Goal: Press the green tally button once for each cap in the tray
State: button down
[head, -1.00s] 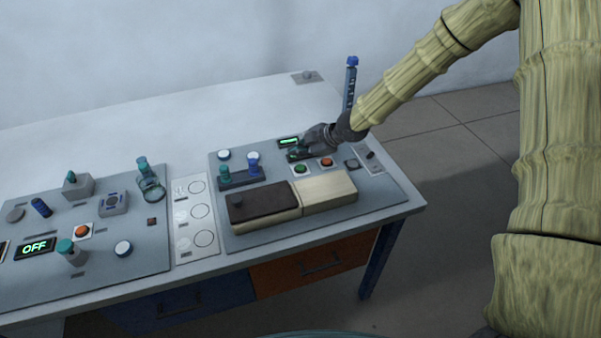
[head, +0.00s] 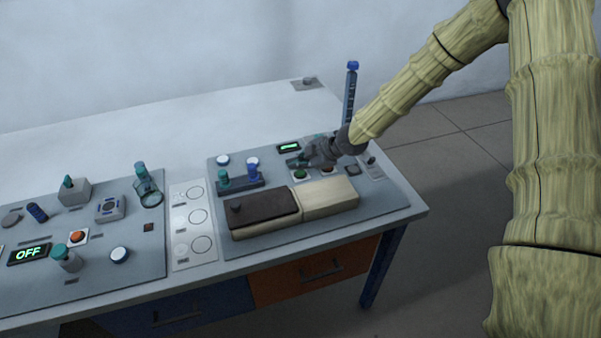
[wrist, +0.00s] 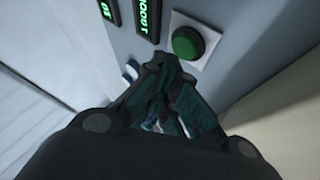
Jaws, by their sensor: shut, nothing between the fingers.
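The green button (head: 299,174) sits on a pale square base on the right-hand panel; it also shows in the wrist view (wrist: 187,43). My gripper (head: 291,163) is shut and empty, just behind the green button in the head view. In the wrist view its closed tips (wrist: 165,62) are beside the button's base, with the button cap uncovered; I cannot tell whether they touch the panel. A cream box (head: 327,198) has a dark brown knobbed lid (head: 265,206) over its left part. No loose caps are visible, and I cannot tell which container is the tray.
A lit green display (head: 289,147) is behind my gripper. A holder with a green and a blue peg (head: 240,184) stands left of the button. A tall blue post (head: 350,95) rises behind my wrist. Left panel has knobs, an orange button (head: 77,236) and an OFF display (head: 29,254).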

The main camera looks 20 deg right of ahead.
aim_at(299, 174)
jog(key=shift+f, duration=0.25)
dwell(0.7)
jog(key=shift+f, duration=0.2)
jog(key=shift+f+b, duration=0.35)
jog(key=shift+f, duration=0.1)
dwell(1.1)
jog(key=shift+r, duration=0.15)
jog(key=shift+r+p, duration=0.75)
jog(key=shift+p, duration=0.1)
jog(key=shift+r+p, duration=2.15)
jog(key=shift+r, duration=0.35)
